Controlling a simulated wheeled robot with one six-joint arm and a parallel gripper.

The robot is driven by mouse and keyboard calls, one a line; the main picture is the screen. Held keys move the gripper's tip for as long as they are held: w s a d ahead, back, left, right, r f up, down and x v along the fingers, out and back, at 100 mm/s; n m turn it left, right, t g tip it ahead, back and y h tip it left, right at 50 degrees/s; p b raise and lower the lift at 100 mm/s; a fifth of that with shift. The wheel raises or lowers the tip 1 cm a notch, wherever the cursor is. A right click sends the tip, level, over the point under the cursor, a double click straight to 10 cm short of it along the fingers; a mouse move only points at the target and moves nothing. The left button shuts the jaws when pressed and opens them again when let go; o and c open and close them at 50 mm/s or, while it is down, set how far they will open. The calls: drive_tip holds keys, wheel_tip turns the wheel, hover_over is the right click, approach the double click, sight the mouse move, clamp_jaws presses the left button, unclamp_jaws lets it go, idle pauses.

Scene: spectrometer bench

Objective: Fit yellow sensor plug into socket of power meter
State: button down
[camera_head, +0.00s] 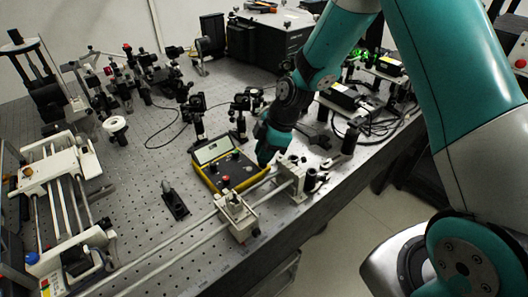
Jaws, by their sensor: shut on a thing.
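The power meter (203,180) is a yellow-edged box with a dark top panel, a pale display at its back and a red knob. It sits flat on the perforated bench, near the middle of the head view. My gripper (263,160) is at the meter's right end, pointing down, close to the panel's right edge. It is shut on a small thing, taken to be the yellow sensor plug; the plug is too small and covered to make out. The socket cannot be made out. Whether plug and meter touch, I cannot tell.
A rail with white carriages (238,215) runs just in front of the meter. Optical posts (198,118) stand behind it, and a small dark mount (174,200) stands to its left. A larger rail stage (62,200) fills the left. Black cables (375,128) lie at right.

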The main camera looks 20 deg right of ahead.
drive_tip(key=shift+s+f, duration=0.1)
drive_tip(key=shift+f, duration=0.05)
drive_tip(key=c, duration=1)
unclamp_jaws()
drive_tip(key=b+v, duration=0.2)
drive_tip(key=v, duration=1.5)
drive_tip(key=shift+r, duration=0.3)
drive_tip(key=s+a+r+m, duration=0.1)
drive_tip(key=s+a+m, duration=0.2)
drive_tip(key=s, duration=0.4)
drive_tip(key=s+a+r+m, duration=0.1)
drive_tip(key=s+a+m, duration=0.2)
drive_tip(key=s, duration=0.5)
drive_tip(key=s+a+r+m, duration=0.1)
drive_tip(key=s+a+m, duration=0.2)
drive_tip(key=s+a, duration=0.2)
drive_tip(key=shift+s+a+r+g, duration=0.1)
drive_tip(key=shift+s+a+g, duration=0.1)
drive_tip(key=shift+s, duration=0.65)
drive_tip(key=shift+s+a+g, duration=0.1)
drive_tip(key=shift+s+g, duration=0.1)
drive_tip(key=shift+s, duration=0.65)
